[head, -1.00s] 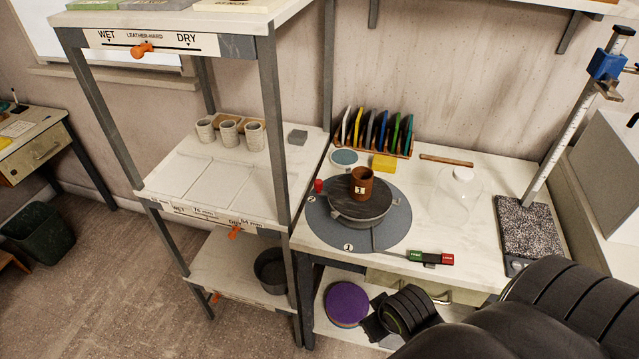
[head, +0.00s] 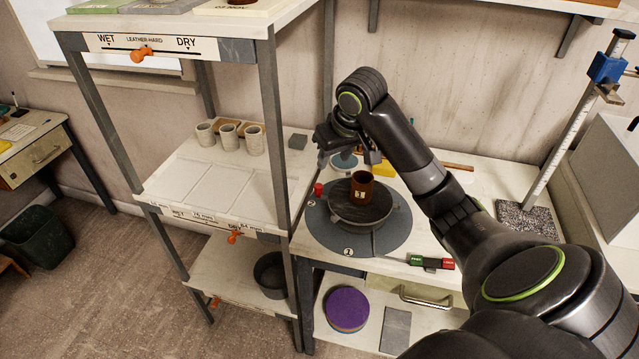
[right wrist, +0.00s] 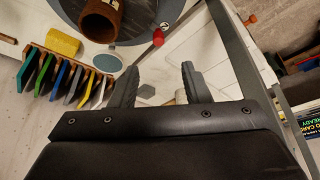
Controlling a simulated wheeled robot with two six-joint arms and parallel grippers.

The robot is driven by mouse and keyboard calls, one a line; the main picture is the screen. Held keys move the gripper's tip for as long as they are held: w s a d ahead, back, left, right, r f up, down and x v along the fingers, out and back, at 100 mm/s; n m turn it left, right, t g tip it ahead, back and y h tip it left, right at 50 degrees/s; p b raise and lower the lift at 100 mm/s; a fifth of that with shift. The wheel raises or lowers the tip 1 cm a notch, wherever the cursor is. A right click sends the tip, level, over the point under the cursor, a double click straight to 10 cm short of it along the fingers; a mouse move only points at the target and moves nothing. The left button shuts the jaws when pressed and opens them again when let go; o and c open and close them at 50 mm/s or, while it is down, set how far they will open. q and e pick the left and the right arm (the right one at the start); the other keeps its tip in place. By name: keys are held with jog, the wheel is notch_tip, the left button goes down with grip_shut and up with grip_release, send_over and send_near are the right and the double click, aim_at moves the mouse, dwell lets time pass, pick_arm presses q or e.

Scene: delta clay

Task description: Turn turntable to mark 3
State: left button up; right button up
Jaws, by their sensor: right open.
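The turntable has a dark round top (head: 365,214) on a wider blue-grey disc (head: 390,236) with numbered marks, one at the left and one at the front. A brown cup (head: 361,188) with a number label stands on the top. A red knob (head: 318,189) sits at the turntable's left edge; it also shows in the right wrist view (right wrist: 158,38). My right gripper (head: 326,158) is open and empty, above and behind the knob in the head view. In the right wrist view its fingers (right wrist: 160,72) are apart, with the knob beyond them. My left gripper is out of view.
A rack of coloured tools (right wrist: 42,78) and a yellow block (right wrist: 62,40) are behind the turntable. A shelf unit (head: 280,130) with several pale cups stands close on the left.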

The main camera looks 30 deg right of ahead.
jog(key=r, duration=0.2)
jog(key=b, duration=0.3)
send_near(319, 186)
jog(key=x, duration=0.9)
jog(key=shift+c, duration=0.3)
jog(key=shift+r, duration=0.1)
grip_shut()
